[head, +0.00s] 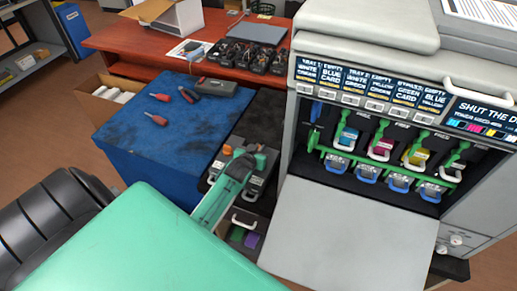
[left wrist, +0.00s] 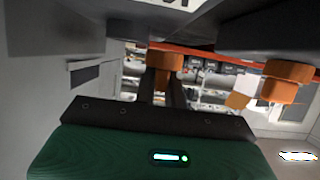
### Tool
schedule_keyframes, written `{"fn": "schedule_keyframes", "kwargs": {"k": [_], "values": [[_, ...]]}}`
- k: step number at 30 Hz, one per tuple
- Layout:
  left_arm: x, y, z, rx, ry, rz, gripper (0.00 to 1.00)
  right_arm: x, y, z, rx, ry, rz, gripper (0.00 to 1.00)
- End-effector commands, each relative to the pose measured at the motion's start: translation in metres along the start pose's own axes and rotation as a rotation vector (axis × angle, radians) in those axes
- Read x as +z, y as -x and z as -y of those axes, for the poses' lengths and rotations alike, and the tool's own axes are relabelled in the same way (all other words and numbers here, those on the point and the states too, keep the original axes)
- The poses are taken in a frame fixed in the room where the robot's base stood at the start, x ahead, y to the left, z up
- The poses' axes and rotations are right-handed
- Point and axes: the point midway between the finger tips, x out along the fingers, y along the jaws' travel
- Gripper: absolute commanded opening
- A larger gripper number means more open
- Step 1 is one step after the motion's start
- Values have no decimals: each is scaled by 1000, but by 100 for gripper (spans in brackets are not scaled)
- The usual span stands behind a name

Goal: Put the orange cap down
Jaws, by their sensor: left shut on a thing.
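My left gripper (head: 240,162) reaches in over the dark cart top beside the printer. In the left wrist view its two dark fingers (left wrist: 170,92) are close together and shut on the orange cap (left wrist: 165,60). A second orange piece (left wrist: 285,80) shows at the right of that view, under a dark body. Dark cartridge bodies partly show under my gripper. My right gripper is not in view.
The printer stands open at right, its front door (head: 350,235) lowered, with several toner slots (head: 385,155) showing. A blue-topped table (head: 165,125) with red-handled screwdrivers (head: 156,119) is left of the cart. A red desk (head: 135,38) with black items is behind.

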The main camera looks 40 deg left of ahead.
Motion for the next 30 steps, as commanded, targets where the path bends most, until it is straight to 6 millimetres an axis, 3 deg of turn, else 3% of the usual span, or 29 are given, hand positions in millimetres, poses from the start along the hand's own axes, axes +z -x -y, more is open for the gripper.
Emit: {"fn": "schedule_keyframes", "kwargs": {"k": [1, 2, 4, 5, 14, 18, 30], "values": [[5, 0, 0, 0, 0, 9, 0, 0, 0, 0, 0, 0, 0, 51], [6, 0, 0, 0, 0, 10, 18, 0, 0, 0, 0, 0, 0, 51], [6, 0, -1, 0, 0, 11, 31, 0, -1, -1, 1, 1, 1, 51], [7, 0, -1, 0, 0, 11, 33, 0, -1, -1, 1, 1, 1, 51], [7, 1, -1, 1, 0, 15, 33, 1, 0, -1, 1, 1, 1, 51], [-7, 7, -1, 1, 0, 12, 33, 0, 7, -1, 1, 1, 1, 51], [-5, 80, 0, 1, 0, 9, 33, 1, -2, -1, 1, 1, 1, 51]]}}
